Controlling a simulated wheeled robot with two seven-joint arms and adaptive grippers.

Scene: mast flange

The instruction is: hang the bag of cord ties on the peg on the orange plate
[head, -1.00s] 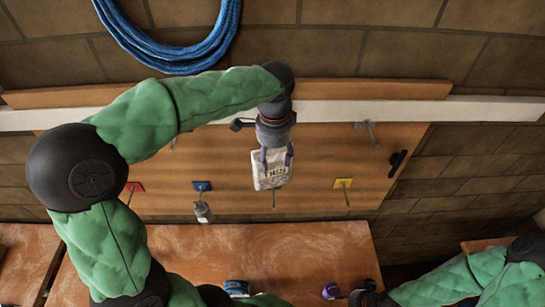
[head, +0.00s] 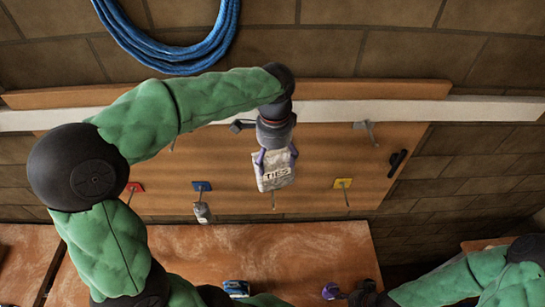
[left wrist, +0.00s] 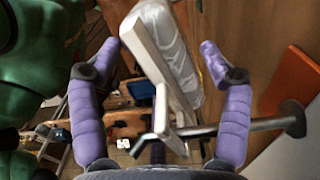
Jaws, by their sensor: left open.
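The bag of cord ties (head: 275,177) is a pale packet lettered "TIES", in front of the wooden board and slightly tilted. My left gripper (head: 276,158) is above it, with its purple fingers open on either side of the bag's top. In the left wrist view the bag (left wrist: 168,50) lies between the spread fingertips (left wrist: 163,52), apart from both. A grey peg (left wrist: 225,128) crosses below, and the bag's pale hanger meets it; whether it is around the peg I cannot fully tell. The orange plate (left wrist: 303,80) shows at right. My right gripper (head: 332,291) is low, its jaws too small to read.
The wooden board (head: 320,150) also bears red (head: 135,187), blue (head: 201,186) and yellow (head: 343,183) plates with pegs. A small grey item (head: 203,213) hangs at the blue one. Blue cable (head: 175,50) hangs above. A bench (head: 290,250) stands below.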

